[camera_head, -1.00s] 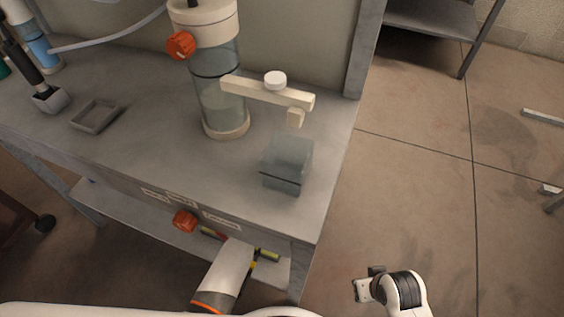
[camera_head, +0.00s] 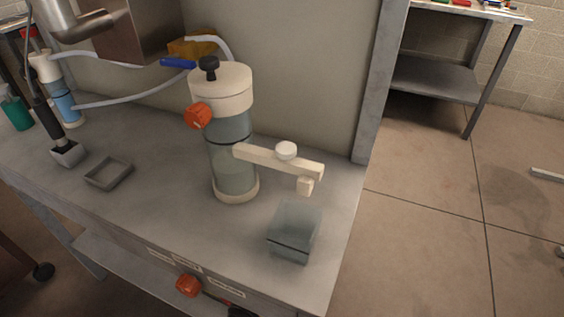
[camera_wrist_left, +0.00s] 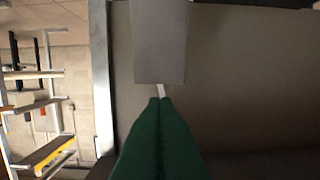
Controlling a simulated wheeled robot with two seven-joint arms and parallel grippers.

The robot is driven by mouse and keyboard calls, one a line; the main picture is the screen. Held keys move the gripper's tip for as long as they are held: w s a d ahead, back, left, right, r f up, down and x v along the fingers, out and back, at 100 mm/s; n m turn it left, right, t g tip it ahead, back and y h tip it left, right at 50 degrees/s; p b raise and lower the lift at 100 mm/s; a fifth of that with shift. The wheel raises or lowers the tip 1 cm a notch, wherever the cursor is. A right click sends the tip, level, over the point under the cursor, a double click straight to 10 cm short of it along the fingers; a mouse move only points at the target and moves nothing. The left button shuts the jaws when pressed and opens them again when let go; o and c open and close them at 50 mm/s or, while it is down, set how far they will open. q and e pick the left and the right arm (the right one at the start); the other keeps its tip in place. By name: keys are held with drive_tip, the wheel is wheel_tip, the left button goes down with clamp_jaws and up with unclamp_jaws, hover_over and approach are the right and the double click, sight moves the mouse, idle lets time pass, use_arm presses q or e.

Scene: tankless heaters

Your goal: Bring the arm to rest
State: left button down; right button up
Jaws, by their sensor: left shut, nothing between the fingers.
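My left gripper (camera_wrist_left: 160,110) shows only in the left wrist view. Its green fingers are pressed together with a seam between them, and nothing is held. Beyond the tips are a small white piece and a grey panel (camera_wrist_left: 160,42); I cannot tell how far off they are. In the head view no gripper or arm shows clearly, and my right gripper is out of view.
The grey counter (camera_head: 185,235) bears a clear cylinder with a cream cap (camera_head: 221,88), a clear square container (camera_head: 294,235) and a small grey tray (camera_head: 108,174). A shelved table (camera_head: 435,80) stands behind.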

use_arm(q)
drive_tip(key=s+a+f+m+g+h, duration=0.1)
drive_tip(key=s+f+m+g, duration=0.3)
drive_tip(key=m, duration=0.8)
drive_tip(key=s+f+m+g+h, duration=0.1)
drive_tip(key=s+f+m+g, duration=0.3)
drive_tip(key=m, duration=0.7)
drive_tip(key=s+a+f+m+g+y+p, duration=0.65)
drive_tip(key=s+a+f+m, duration=0.45)
drive_tip(key=a, duration=0.3)
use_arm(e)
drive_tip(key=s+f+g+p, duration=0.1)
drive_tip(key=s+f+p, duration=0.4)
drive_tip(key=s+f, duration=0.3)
use_arm(q)
drive_tip(key=s+a+f+p, duration=0.1)
drive_tip(key=s+p, duration=0.3)
drive_tip(key=s, duration=0.4)
drive_tip(key=s+a+f+p, duration=0.1)
drive_tip(key=s+f+p, duration=0.2)
drive_tip(key=s, duration=0.6)
drive_tip(key=shift+a+f+m+g+y+p, duration=0.3)
drive_tip(key=shift+m+g+y+p, duration=0.05)
drive_tip(key=shift+m+p, duration=0.1)
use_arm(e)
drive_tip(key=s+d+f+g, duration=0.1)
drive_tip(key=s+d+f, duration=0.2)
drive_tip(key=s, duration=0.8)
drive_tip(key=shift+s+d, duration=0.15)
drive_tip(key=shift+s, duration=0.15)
